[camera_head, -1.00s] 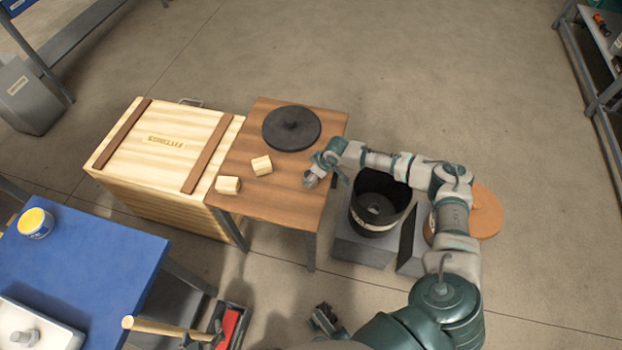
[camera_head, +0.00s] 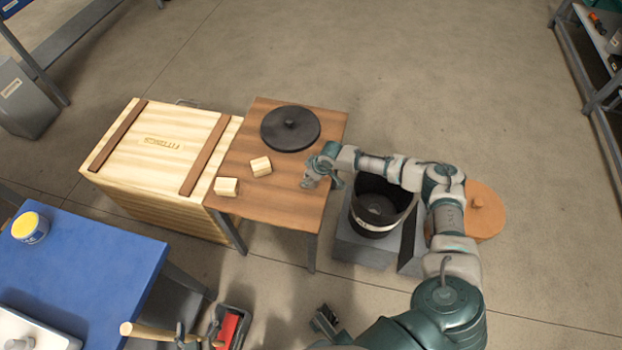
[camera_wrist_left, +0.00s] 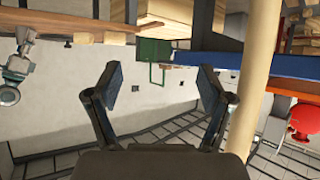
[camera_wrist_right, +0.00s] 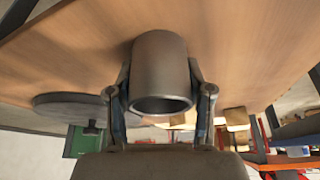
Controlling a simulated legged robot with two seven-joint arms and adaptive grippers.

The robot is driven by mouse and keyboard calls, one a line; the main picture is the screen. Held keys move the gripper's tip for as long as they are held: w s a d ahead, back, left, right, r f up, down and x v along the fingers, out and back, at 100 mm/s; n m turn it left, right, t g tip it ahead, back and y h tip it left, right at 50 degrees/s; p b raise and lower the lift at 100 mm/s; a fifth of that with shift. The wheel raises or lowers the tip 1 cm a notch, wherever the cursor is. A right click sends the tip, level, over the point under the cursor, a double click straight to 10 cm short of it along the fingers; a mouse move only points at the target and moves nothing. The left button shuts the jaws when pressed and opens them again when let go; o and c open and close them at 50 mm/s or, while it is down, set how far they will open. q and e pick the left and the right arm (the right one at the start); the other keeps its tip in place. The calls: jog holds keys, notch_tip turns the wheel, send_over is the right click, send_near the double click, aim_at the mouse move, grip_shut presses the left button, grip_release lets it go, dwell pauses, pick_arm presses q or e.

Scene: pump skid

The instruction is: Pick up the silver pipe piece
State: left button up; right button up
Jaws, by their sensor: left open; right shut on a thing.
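The silver pipe piece (camera_wrist_right: 160,65) is a short, wide grey tube in the right wrist view. My right gripper (camera_head: 312,178) is at the right edge of the brown table (camera_head: 245,205). In the right wrist view my right gripper (camera_wrist_right: 160,88) has a finger on each side of the pipe, shut on it. The pipe's far end is at the wooden tabletop; I cannot tell whether it touches. In the head view the gripper mostly hides it. My left gripper (camera_wrist_left: 160,85) is open and empty in the left wrist view, beside a pale wooden handle (camera_wrist_left: 258,70).
A black round lid (camera_head: 290,128) and two wooden blocks (camera_head: 261,166) are on the brown table. A pale crate (camera_head: 155,150) stands left of it. A black pot (camera_head: 375,222) is under my right arm. A blue table (camera_head: 80,270) is at lower left.

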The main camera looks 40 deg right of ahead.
pick_arm(q)
jog(key=shift+a, duration=0.1)
pick_arm(e)
jog(key=shift+a, duration=0.15)
jog(key=shift+r, duration=0.15)
jog(key=r, duration=0.1)
jog(key=r+p, duration=0.1)
jog(key=r, duration=0.1)
jog(key=shift+s+r+p, duration=0.25)
jog(key=shift+r+p, duration=0.1)
jog(key=shift+p, duration=0.05)
pick_arm(q)
jog(key=s+a+f+g+y+p, duration=0.1)
jog(key=s+a+f+g+p, duration=0.1)
jog(key=s, duration=0.5)
jog(key=s+a+f+g+y+p, duration=0.1)
jog(key=s+a+f+g, duration=0.2)
jog(key=s+f+g, duration=0.2)
jog(key=shift+s+f+g+y+p, duration=0.3)
jog(key=shift+s+g+p, duration=0.1)
jog(key=shift+s+g, duration=0.8)
pick_arm(e)
jog(key=s+r, duration=0.1)
jog(key=s, duration=1.4)
jog(key=shift+s+a, duration=0.25)
jog(key=shift+a, duration=0.2)
pick_arm(q)
jog(key=shift+w+a, duration=0.1)
jog(key=shift+w, duration=0.05)
